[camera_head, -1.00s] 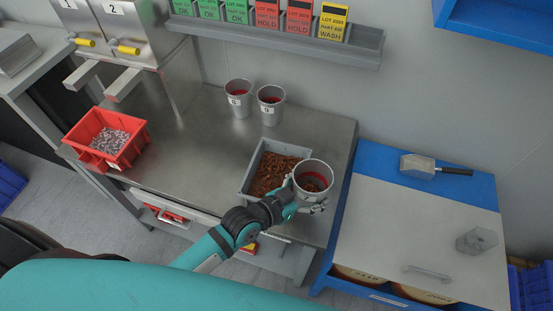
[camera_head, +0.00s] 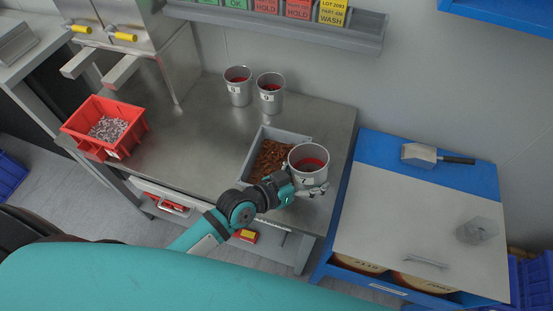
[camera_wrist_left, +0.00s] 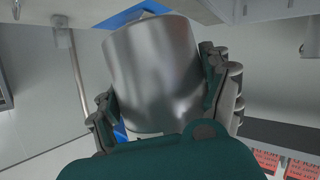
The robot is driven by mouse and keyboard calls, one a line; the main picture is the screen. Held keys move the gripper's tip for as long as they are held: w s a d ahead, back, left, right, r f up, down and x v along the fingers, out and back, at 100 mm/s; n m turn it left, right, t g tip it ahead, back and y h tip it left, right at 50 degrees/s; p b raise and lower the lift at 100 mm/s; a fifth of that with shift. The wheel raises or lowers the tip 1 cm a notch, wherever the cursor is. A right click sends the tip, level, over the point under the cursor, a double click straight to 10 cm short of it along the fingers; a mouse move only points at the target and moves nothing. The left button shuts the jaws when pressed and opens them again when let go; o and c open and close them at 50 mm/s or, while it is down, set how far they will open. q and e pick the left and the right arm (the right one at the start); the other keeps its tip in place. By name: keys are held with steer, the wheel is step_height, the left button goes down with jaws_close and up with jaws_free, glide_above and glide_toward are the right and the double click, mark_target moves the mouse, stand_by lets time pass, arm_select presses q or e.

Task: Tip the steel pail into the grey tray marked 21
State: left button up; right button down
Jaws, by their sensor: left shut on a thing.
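The steel pail (camera_head: 309,177) has a red inside and a white label on its front. My left gripper (camera_head: 302,190) is shut around its side and holds it close to upright, above the right edge of the grey tray. In the left wrist view the pail (camera_wrist_left: 153,70) fills the middle, between the two fingers of the gripper (camera_wrist_left: 165,95). The grey tray (camera_head: 249,168) stands on the steel bench with rusty brown parts (camera_head: 271,158) in it. Its mark is not visible, and the pail covers part of its right side. My right gripper is not in view.
Two more labelled steel pails (camera_head: 238,92) (camera_head: 270,100) stand behind the tray. A red bin (camera_head: 76,127) of small metal parts is at the left.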

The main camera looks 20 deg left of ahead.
mark_target(303, 167)
arm_select(q)
steer(key=shift+w+a+r+n+b, duration=0.1)
steer(key=shift+a+r+n+b, duration=0.2)
steer(key=shift+r, duration=0.2)
steer(key=shift+w+a+f+n+h+b, duration=0.2)
steer(key=shift+n+h+b, duration=0.3)
steer(key=shift+b, duration=0.5)
steer(key=shift+f+g, duration=0.1)
steer(key=shift+g, duration=0.2)
steer(key=n+b, duration=0.1)
steer(key=a+b, duration=0.1)
steer(key=shift+w+a+f+n+h+b, duration=0.15)
steer(key=shift+w+n+h+b, duration=0.1)
steer(key=shift+n+h+b, duration=0.15)
steer(key=shift+w+r+n+h+p, duration=0.1)
steer(key=shift+r+n+h+p, duration=0.3)
steer(key=shift+r+n, duration=0.35)
steer(key=shift+f+n+b, duration=0.15)
steer(key=shift+n+b, duration=0.2)
steer(key=shift+b, duration=0.05)
steer(key=shift+n+h, duration=0.4)
steer(key=shift+n, duration=0.1)
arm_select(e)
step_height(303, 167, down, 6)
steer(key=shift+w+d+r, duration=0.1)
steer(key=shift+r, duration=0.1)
